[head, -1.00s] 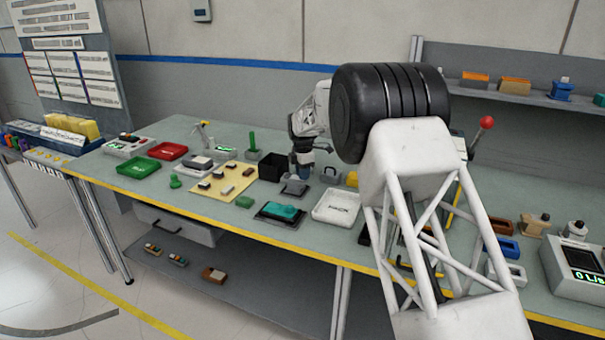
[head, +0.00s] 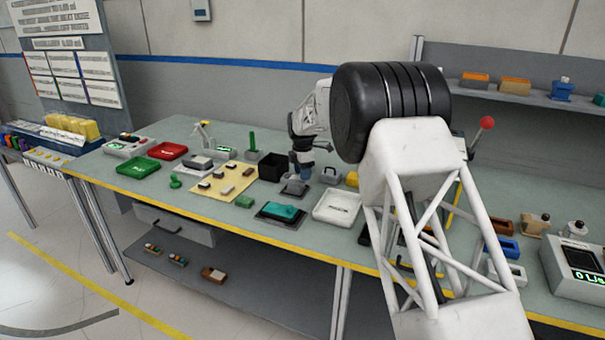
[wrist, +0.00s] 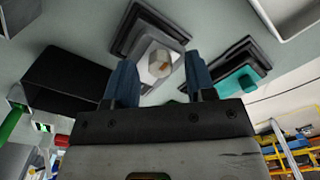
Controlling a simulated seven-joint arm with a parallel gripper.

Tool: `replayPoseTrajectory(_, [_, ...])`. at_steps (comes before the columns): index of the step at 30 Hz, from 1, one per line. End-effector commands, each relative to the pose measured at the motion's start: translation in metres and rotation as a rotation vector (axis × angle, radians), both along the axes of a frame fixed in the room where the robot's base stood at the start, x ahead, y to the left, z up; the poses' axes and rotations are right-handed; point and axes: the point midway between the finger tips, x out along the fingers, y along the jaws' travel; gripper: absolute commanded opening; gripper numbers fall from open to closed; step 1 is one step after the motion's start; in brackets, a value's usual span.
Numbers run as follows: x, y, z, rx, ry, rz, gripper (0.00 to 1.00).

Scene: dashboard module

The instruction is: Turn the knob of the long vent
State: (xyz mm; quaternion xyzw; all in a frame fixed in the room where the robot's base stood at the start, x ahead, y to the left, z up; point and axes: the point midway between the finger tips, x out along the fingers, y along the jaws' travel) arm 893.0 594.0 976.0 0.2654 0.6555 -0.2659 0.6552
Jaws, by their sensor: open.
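A dark grey stepped unit with a light top plate (wrist: 158,84) and a small grey knob (wrist: 160,63) shows in the wrist view. It looks like the vent, though I cannot be sure it is the long one. The knob has a small brownish mark and appears in the gap between my fingers. My gripper (wrist: 160,78) has two blue fingers spread apart, with nothing held. In the head view my gripper (head: 305,173) points down just above the dark grey unit (head: 294,188). My fingers are small there, and I cannot tell whether they touch the knob.
A black open box (head: 272,167) stands close to the left of my gripper. A teal block (head: 284,211) on a dark base is nearby in front, with a white tray (head: 337,208) to its right. A yellow board (head: 224,186) with small blocks lies further left.

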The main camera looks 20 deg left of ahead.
Motion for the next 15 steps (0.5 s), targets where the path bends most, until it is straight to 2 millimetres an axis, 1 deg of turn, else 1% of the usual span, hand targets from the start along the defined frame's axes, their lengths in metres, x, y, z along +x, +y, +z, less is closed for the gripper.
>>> replayPoseTrajectory(5, [0.0, 0.0, 0.017, 0.001, -0.003, 0.0, 0.5])
replayPoseTrajectory(15, [0.0, 0.0, 0.059, 0.001, -0.001, 0.0, 0.5])
